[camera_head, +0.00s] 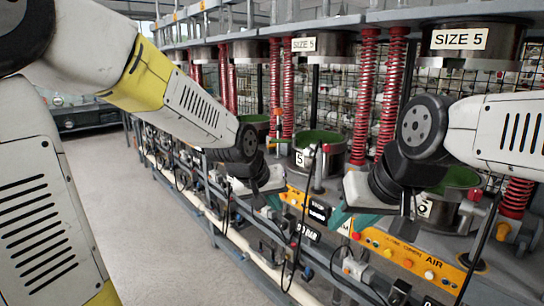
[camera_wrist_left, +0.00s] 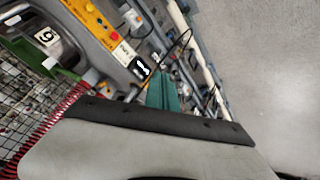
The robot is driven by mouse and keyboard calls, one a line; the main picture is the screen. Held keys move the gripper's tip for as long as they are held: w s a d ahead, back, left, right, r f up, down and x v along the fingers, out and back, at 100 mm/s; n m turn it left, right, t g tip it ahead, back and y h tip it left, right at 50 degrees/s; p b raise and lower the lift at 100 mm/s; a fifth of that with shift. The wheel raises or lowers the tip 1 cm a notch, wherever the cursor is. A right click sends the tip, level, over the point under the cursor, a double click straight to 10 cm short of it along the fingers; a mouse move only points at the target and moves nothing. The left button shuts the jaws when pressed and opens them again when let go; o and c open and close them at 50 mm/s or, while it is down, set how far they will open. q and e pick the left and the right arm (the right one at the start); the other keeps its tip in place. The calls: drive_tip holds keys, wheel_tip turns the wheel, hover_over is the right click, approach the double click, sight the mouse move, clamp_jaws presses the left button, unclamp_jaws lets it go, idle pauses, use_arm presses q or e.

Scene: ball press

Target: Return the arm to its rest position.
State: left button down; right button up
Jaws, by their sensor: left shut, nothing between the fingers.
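My left arm comes in from the left in the head view. Its gripper (camera_head: 272,200) hangs in front of the press row, apart from the machines. In the left wrist view its teal fingers (camera_wrist_left: 163,93) are together with nothing between them. My right gripper (camera_head: 350,220) is at the right in the head view, pointing down and left in front of the yellow panel. Its teal fingers show only in part, so I cannot tell whether it is open or shut. No held object is visible at either gripper.
A row of ball presses with red springs (camera_head: 388,95) and green-lined cups (camera_head: 318,140) runs along the right. A yellow control panel (camera_head: 415,262) and hanging black cables are close to my grippers. The grey floor (camera_head: 165,220) at the left is clear.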

use_arm(q)
drive_tip(key=s+a+r+y, duration=0.1)
drive_tip(key=s+a+r, duration=0.2)
drive_tip(key=s+a, duration=0.4)
drive_tip(key=s+a+r, duration=0.3)
drive_tip(key=s+a, duration=0.5)
drive_tip(key=s, duration=0.1)
drive_tip(key=shift+s+y, duration=0.3)
drive_tip(key=shift+y, duration=0.1)
